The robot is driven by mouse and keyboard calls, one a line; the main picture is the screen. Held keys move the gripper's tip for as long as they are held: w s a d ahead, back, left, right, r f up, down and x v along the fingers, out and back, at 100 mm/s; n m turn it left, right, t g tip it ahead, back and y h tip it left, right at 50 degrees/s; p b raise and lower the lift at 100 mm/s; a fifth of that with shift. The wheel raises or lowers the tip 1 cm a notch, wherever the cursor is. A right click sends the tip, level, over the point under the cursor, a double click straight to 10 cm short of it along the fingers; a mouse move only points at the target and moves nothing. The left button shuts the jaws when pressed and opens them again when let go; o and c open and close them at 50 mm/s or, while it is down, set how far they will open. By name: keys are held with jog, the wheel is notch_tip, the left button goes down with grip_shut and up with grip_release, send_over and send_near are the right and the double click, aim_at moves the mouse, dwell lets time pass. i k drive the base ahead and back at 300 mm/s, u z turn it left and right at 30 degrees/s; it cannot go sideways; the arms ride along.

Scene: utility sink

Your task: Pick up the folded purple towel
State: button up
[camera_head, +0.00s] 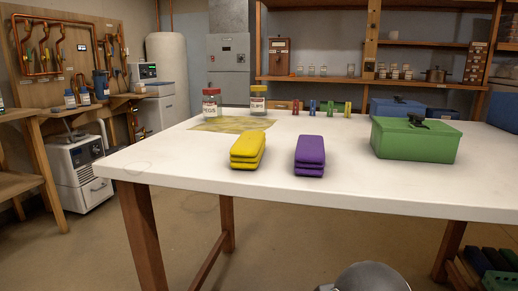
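My gripper is not in view. A grey rounded part at the bottom edge, below the tabletop, looks like part of my arm.
A green box (415,141) with a black handle stands right of the purple towel. A blue box (392,107) is behind it. Two jars (211,104) stand at the back left by a yellowish patch. Small coloured clips (313,106) line the back. The front middle is clear.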

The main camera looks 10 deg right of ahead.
aim_at(310, 158)
jog(key=u, duration=1.85)
jog(key=k, duration=0.85)
jog(key=z, duration=0.35)
